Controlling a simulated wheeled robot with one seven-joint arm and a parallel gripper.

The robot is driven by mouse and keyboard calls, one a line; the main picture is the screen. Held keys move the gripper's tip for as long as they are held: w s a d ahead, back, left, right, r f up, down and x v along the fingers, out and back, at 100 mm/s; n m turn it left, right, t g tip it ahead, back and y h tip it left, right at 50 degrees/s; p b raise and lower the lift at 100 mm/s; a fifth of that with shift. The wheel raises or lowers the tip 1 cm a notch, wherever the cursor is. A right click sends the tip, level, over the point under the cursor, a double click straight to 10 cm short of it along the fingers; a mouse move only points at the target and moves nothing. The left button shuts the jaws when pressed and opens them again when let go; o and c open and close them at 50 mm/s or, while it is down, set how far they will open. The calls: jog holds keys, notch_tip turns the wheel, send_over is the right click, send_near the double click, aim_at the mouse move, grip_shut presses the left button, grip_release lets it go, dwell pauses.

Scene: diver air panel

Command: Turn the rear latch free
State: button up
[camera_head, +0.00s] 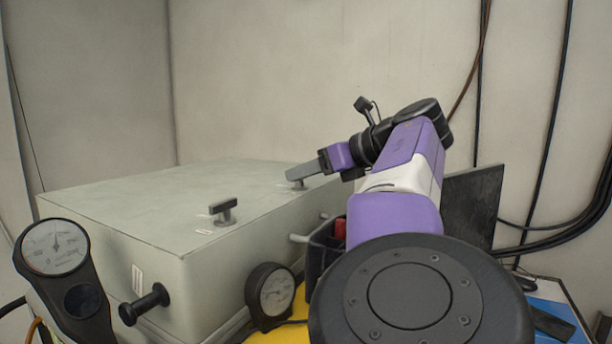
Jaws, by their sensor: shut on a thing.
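The rear latch (299,185) stands on the far right part of the pale grey-green panel box's lid (150,190). Only its short post and base show; its handle is hidden by my gripper. My gripper (304,171) reaches in from the right, low over the lid, and is shut on the rear latch. The front latch (223,208), a dark grey T-shaped handle on a short post, stands nearer on the lid, apart from my gripper. Small white labels lie beside it. I cannot tell the rear latch's exact angle.
A round gauge on a dark body (55,247) stands at the front left. A black knob (145,304) and a second gauge (271,296) are at the box's front. A dark bin with something red (339,229) stands right of the box. Cables hang on the right wall.

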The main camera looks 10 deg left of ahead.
jog(key=shift+w+n+g+y+p, duration=0.15)
jog(key=shift+n+g+y+p, duration=0.15)
jog(key=shift+n+g+p, duration=0.6)
jog(key=shift+f+g+p, duration=0.15)
jog(key=shift+g+p, duration=0.15)
jog(key=shift+p, duration=0.1)
jog(key=o, duration=1.4)
jog(key=shift+c, duration=0.2)
jog(key=b+v, duration=0.2)
jog(key=v, duration=0.6)
jog(key=shift+w+f, duration=0.1)
